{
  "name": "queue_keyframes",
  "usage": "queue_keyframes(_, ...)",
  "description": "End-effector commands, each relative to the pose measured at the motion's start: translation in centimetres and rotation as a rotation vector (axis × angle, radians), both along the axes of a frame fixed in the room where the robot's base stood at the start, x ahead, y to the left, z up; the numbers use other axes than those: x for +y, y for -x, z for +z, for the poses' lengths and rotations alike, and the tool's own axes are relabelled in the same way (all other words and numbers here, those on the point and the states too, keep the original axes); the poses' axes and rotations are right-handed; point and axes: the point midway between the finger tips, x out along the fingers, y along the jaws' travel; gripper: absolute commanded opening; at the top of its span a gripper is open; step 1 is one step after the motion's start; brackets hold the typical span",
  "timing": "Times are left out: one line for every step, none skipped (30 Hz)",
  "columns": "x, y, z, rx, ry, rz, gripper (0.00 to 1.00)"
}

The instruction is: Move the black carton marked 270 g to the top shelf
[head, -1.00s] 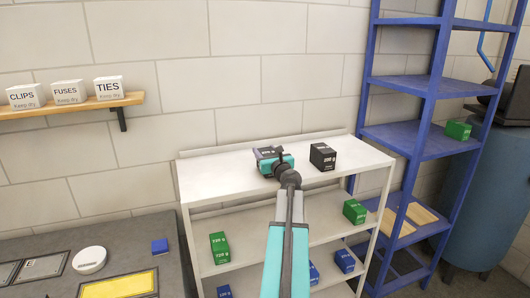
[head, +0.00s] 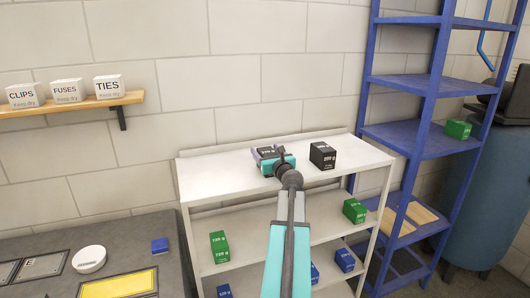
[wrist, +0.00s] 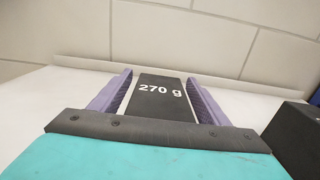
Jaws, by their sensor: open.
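The black carton marked 270 g (wrist: 160,100) stands on the white top shelf (head: 215,176) of the white rack. In the wrist view it sits between the two purple fingers of my gripper (wrist: 160,92), with the fingers one on each side. My gripper is open. In the head view my gripper (head: 268,154) is over the top shelf, and my wrist partly hides the carton (head: 267,151). Whether the fingers touch the carton's sides is hard to tell.
Another black carton (head: 322,156) stands just right on the same shelf and shows at the wrist view's right edge (wrist: 298,135). Green cartons (head: 354,210) and blue cartons (head: 345,261) stand on lower shelves. A wall lies behind; a blue rack (head: 425,110) stands right.

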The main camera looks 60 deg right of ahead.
Motion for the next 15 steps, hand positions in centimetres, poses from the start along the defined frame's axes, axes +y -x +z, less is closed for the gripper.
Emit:
queue_keyframes(0.4, 0.5, -0.1, 0.001, 0.001, -0.001, 0.69)
queue_keyframes(0.6, 0.7, -0.1, 0.001, 0.001, -0.001, 0.69)
queue_keyframes(0.9, 1.1, -0.2, 0.001, 0.001, -0.001, 0.69)
queue_keyframes(1.1, 1.3, -0.2, 0.0, 0.0, -0.001, 0.69)
queue_keyframes(1.2, 1.6, -0.2, 0.0, 0.0, -0.001, 0.69)
queue_keyframes(1.5, 1.9, -0.2, -0.001, -0.001, -0.001, 0.69)
queue_keyframes(1.7, 2.2, -0.2, -0.001, 0.0, -0.001, 0.69)
queue_keyframes(1.9, 2.4, -0.2, -0.001, 0.0, -0.001, 0.69)
queue_keyframes(2.1, 2.7, -0.2, -0.001, 0.0, 0.0, 0.69)
queue_keyframes(2.3, 2.9, -0.2, -0.001, 0.001, 0.0, 0.69)
queue_keyframes(2.5, 3.2, -0.2, 0.0, 0.0, 0.0, 0.69)
queue_keyframes(2.8, 3.5, -0.2, 0.0, 0.001, 0.0, 0.69)
queue_keyframes(2.9, 3.7, -0.2, 0.0, 0.001, 0.0, 0.69)
queue_keyframes(3.1, 4.0, -0.1, 0.0, 0.001, 0.0, 0.69)
queue_keyframes(3.4, 4.3, -0.1, 0.0, 0.001, 0.0, 0.69)
